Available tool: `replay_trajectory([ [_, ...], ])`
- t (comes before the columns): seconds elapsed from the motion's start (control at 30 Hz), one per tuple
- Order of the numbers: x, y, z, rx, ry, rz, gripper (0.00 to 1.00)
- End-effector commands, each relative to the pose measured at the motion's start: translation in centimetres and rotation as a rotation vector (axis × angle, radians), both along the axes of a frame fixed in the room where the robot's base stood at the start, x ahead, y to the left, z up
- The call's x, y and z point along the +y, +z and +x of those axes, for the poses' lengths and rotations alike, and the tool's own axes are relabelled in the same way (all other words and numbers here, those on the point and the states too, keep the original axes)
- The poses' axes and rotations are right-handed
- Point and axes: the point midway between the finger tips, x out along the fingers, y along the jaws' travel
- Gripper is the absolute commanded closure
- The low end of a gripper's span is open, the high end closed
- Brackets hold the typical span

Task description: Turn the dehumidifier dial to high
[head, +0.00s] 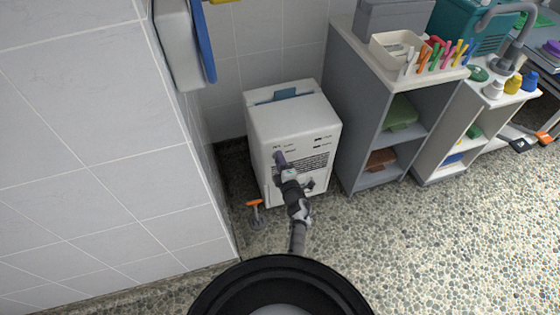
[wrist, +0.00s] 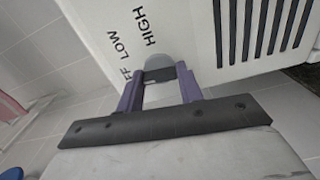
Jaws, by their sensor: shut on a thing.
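The dehumidifier (head: 291,117) is a white box standing on the floor against the tiled wall. My gripper (head: 281,160) is at the upper left of its front face. In the wrist view the two purple fingers of my gripper (wrist: 160,85) are on either side of the grey dial (wrist: 158,63) and shut on it. The printed words HIGH and LOW show beside the dial, and OFF is partly hidden by a finger. The dial's lower part is hidden by the gripper, and I cannot tell which setting it points to.
A grey shelf unit (head: 343,100) stands close to the right of the dehumidifier, with a tray (head: 383,58) and coloured clips on top. A tiled wall (head: 90,160) is close on the left. An orange-handled tool (head: 255,204) is at the dehumidifier's lower left.

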Motion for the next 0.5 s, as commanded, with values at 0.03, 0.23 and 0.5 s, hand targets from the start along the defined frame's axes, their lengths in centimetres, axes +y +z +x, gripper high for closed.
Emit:
replay_trajectory([
  [0.03, 0.02, 0.1, -0.03, 0.01, 0.001, 0.026, 0.86],
  [0.23, 0.04, 0.15, -0.02, 0.061, 0.0, 0.182, 0.86],
  [0.5, 0.0, 0.13, -0.03, 0.141, -0.001, 0.428, 0.86],
])
